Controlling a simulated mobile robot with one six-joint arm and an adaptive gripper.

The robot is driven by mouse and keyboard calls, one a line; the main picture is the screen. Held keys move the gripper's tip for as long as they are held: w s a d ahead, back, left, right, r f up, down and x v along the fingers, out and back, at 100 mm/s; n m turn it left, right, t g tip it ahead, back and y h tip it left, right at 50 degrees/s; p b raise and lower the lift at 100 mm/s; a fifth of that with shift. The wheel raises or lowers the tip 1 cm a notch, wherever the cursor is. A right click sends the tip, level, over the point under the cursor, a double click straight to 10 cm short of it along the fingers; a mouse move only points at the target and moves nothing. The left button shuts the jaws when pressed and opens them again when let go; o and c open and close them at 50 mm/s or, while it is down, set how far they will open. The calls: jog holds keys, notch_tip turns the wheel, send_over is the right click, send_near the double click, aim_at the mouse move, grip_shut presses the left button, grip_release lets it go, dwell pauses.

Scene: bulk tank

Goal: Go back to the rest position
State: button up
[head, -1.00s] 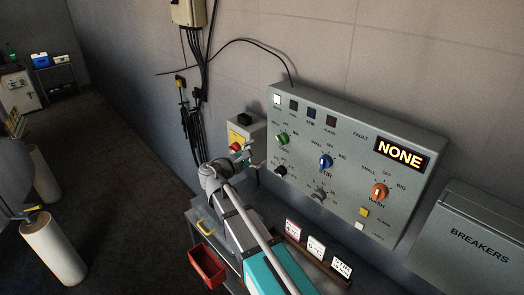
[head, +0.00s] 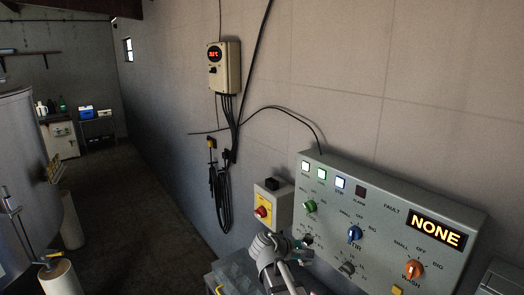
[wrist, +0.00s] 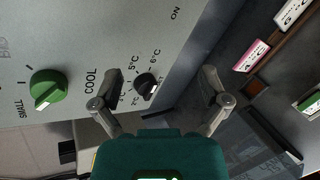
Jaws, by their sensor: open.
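My gripper (head: 298,245) is in front of the lower left of the grey control panel (head: 385,195). In the wrist view my gripper (wrist: 156,90) is open and empty, its two fingers spread apart. A small black knob (wrist: 146,84) with a temperature scale shows between the fingers; I cannot tell the gap to it. A green knob (wrist: 48,88) beside the word COOL lies to the left. In the head view the panel also has a blue knob (head: 355,233) and an orange knob (head: 414,269). Its display (head: 436,234) reads NONE.
A red-and-yellow switch box (head: 272,207) is on the wall left of the panel. A controller box (head: 224,66) with cables hangs above. Cards (wrist: 252,56) stand in a holder near the gripper. A large tank (head: 30,165) is at far left; the aisle floor (head: 130,190) is clear.

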jog(key=s+f+m+g+y, duration=0.3)
jog(key=s+f+m+y, duration=0.2)
jog(key=s, duration=0.3)
jog(key=s+d+f+m+g+y, duration=0.1)
jog(key=s+f+m+g+y, duration=0.1)
jog(key=s+f+m+y, duration=0.3)
jog(key=s+m+y, duration=0.1)
jog(key=s, duration=0.2)
jog(key=shift+s+d+f+m+g, duration=0.2)
jog(key=shift+s+f+m+g, duration=0.1)
jog(key=shift+s+g, duration=0.1)
